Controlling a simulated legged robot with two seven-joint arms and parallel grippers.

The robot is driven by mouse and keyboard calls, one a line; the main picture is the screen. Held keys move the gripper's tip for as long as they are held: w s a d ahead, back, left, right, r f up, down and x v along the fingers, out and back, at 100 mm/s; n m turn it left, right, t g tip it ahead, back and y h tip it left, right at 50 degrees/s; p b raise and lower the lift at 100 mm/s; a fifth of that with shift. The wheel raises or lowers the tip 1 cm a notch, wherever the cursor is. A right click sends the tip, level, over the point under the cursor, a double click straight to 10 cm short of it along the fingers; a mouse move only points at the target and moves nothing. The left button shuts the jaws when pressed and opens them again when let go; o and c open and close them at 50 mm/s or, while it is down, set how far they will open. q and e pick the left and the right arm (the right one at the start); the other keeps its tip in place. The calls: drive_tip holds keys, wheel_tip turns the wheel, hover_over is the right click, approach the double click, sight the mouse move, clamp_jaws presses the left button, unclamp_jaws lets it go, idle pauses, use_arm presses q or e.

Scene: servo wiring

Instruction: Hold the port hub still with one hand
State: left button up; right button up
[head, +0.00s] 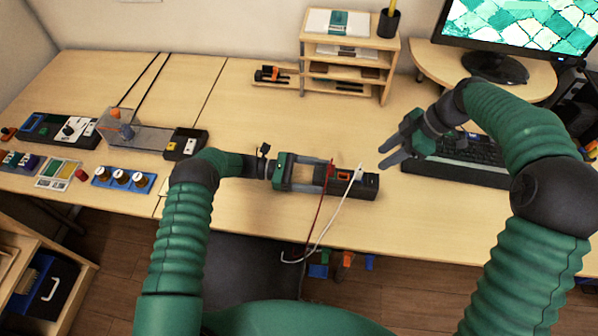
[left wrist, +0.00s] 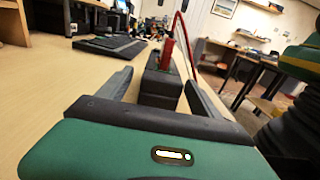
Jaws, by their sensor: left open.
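The port hub (head: 367,188) is a dark, long block lying on the table near its front edge. A red plug (head: 331,170) and a white plug (head: 358,174) stand on its top, with an orange patch between them. My left gripper (head: 322,177) is open, with its fingers on either side of the hub's left end. In the left wrist view the hub (left wrist: 160,88) stands between the fingers, with a visible gap on the left side; contact on the right is unclear. My right gripper (head: 388,152) is open and empty, above the table right of and behind the hub.
Red and white cables (head: 325,232) hang over the front edge. A keyboard (head: 460,165) lies to the right, below the monitor (head: 520,25). A wooden shelf (head: 345,75) stands at the back. Several devices and a knob panel (head: 123,180) sit at left. The table's middle is clear.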

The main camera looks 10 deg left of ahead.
use_arm(q)
drive_tip(key=shift+d, duration=0.75)
drive_tip(key=shift+c, duration=0.2)
